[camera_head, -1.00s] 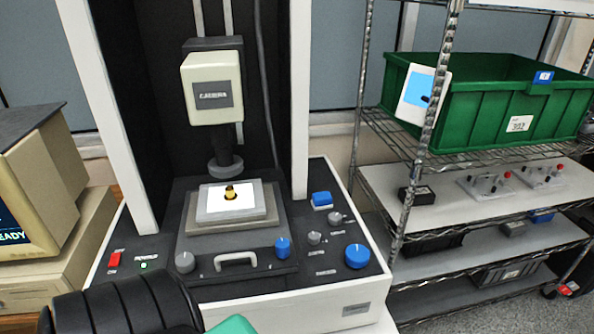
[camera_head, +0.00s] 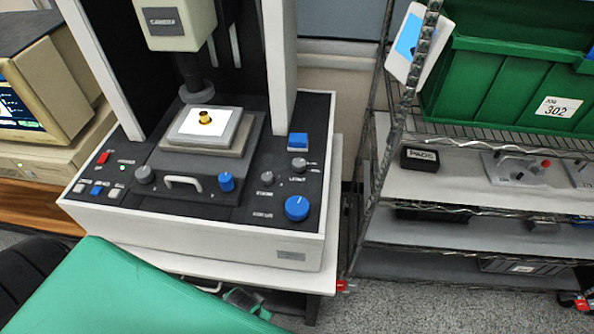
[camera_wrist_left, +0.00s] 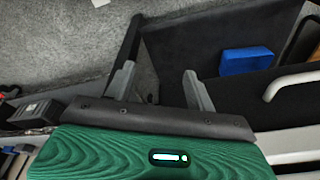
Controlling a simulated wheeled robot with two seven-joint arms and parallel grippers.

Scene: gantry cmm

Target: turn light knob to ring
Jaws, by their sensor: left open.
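The machine's dark front panel (camera_head: 330,127) carries several knobs. A small grey knob (camera_head: 299,165) sits right of centre below a blue block, with small lettering beside it that looks like the light label, too small to read surely. Another grey knob (camera_head: 267,178) is lower left of it. A large blue knob (camera_head: 297,208) is at the front right. My left arm's green cover fills the lower left of the head view. In the left wrist view my left gripper (camera_wrist_left: 160,85) has its two fingers apart, with nothing between them. No knob shows there.
A brass part (camera_head: 205,117) sits on the machine's white plate. A blue block (camera_head: 298,140) stands on the panel. A wire shelf with a green bin (camera_head: 500,85) stands to the right. A monitor (camera_head: 50,85) is at left. The wrist view shows a blue block (camera_wrist_left: 247,62).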

